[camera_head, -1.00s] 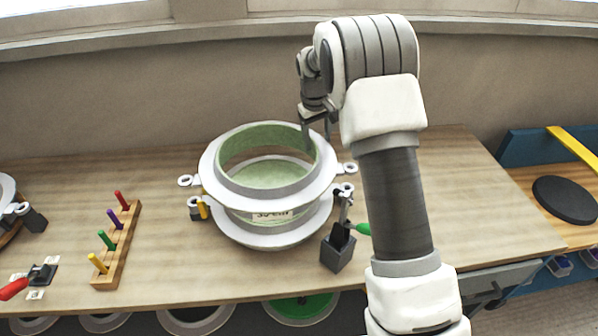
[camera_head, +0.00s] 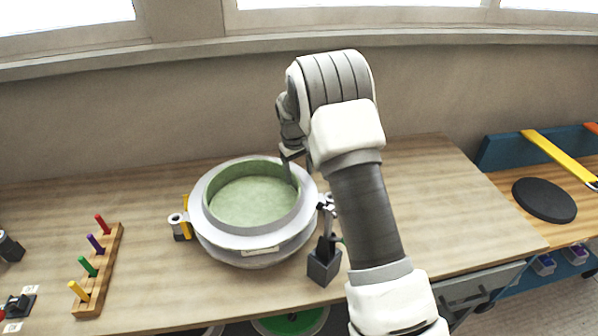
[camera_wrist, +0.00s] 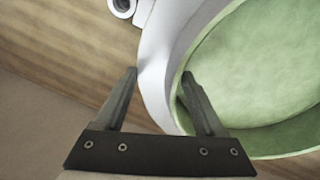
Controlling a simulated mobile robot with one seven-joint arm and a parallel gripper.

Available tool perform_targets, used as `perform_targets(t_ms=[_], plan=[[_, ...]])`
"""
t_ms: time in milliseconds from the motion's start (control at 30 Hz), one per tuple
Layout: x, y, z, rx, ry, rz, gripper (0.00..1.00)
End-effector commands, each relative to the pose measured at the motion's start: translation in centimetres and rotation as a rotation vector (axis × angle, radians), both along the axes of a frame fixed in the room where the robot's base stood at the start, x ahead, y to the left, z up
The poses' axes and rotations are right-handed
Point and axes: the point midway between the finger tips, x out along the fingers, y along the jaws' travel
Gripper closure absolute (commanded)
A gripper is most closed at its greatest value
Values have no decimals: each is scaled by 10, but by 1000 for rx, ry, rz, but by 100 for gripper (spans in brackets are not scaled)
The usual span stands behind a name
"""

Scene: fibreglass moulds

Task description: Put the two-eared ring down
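The two-eared ring (camera_head: 204,220), a white flange with a raised collar and green inside, sits level on the round mould (camera_head: 262,262), which it mostly covers. Its left ear (camera_head: 176,218) is beside a yellow pin; its right ear (camera_head: 326,199) is partly hidden near my arm. My gripper (camera_head: 290,160) is at the ring's far right rim. In the wrist view, my gripper (camera_wrist: 158,76) has its fingers apart, one inside against or near the green wall, the other outside the rim with a gap of table showing beside it. The ring shows there too (camera_wrist: 158,60).
A wooden rack (camera_head: 100,270) with several coloured pegs stands at the left. A dark grey holder (camera_head: 323,264) with a tool stands close to the ring at front right. The table (camera_head: 440,200) is clear to the right. A wall is behind.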

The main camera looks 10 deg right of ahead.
Motion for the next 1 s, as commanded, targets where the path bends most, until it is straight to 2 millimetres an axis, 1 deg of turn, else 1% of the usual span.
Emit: perform_targets(t_ms=[33,100,400,533,667,900,1000], plan=[[0,0,0,0,0,0,18],[0,0,0,0,0,0,5],[0,0,1,0,0,0,5],[-1,1,10,0,-1,0,5],[-4,3,33,1,-3,0,5],[-11,9,85,0,-3,0,5],[-13,10,101,0,-2,0,5]])
